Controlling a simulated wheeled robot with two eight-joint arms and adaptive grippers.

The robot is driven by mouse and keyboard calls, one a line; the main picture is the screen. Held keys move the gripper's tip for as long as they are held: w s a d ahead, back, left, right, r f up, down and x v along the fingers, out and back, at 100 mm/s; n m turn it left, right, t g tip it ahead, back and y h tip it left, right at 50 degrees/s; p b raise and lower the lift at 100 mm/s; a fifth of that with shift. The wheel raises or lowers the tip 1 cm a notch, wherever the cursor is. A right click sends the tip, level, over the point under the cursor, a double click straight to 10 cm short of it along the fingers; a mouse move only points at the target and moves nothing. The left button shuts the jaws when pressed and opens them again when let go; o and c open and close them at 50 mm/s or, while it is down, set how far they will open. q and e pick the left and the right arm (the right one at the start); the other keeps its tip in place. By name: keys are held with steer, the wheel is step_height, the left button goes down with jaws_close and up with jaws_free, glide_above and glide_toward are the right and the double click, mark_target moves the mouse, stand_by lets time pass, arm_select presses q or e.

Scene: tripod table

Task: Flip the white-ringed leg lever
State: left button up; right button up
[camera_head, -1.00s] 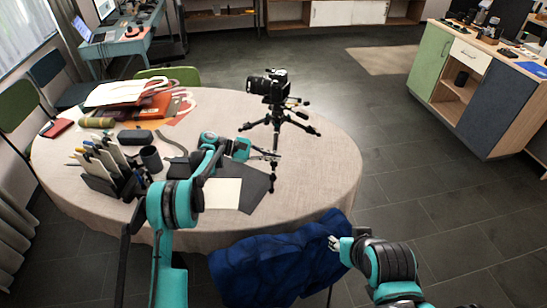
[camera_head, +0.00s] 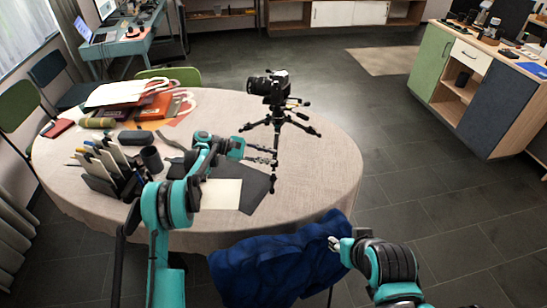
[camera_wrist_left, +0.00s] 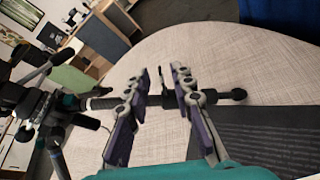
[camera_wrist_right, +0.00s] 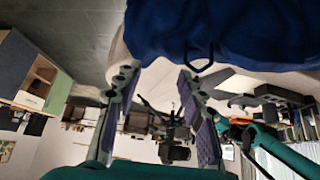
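A black camera (camera_head: 268,86) sits on a black tripod (camera_head: 277,121) on the round table. My left gripper (camera_head: 268,155) is at the tripod's front leg, which points toward me. In the left wrist view the gripper (camera_wrist_left: 162,88) is open. The dark leg (camera_wrist_left: 220,95) runs across behind its fingertips, and a small dark lever-like piece (camera_wrist_left: 167,88) stands out from the leg between them. I cannot make out a white ring for certain. My right gripper (camera_wrist_right: 157,75) is open and empty, close to the blue cloth (camera_wrist_right: 225,30).
The blue cloth (camera_head: 280,265) hangs at the table's front edge. A dark mat (camera_head: 255,190) and a pale sheet (camera_head: 221,193) lie below the left gripper. A file holder (camera_head: 108,172), a dark cup (camera_head: 151,159) and folders (camera_head: 150,105) stand left. The table's right side is clear.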

arm_select(q)
steer(key=v, duration=0.9)
steer(key=shift+a, duration=0.35)
steer(key=shift+r, duration=0.15)
steer(key=s+d+r+m+t+y, duration=0.1)
steer(key=s+r+m+y, duration=0.25)
steer(key=s+r, duration=0.35)
steer(key=s+r+m+t+y, duration=0.2)
steer(key=s+r+y, duration=0.2)
steer(key=s, duration=0.5)
steer(key=s+a+f+m+t+y, duration=0.1)
steer(key=s+a+m+y, duration=0.1)
steer(key=s, duration=0.5)
steer(key=s+a+f+m+t+y, duration=0.1)
steer(key=s+a+f+m+y, duration=0.1)
steer(key=s, duration=0.6)
steer(key=s+a+f+m+t+y, duration=0.1)
steer(key=s+a+f+m+y, duration=0.1)
steer(key=s, duration=0.6)
steer(key=shift+s+a+f+m+y, duration=0.15)
steer(key=shift+a+f+m+y, duration=0.15)
steer(key=shift+a+m, duration=0.65)
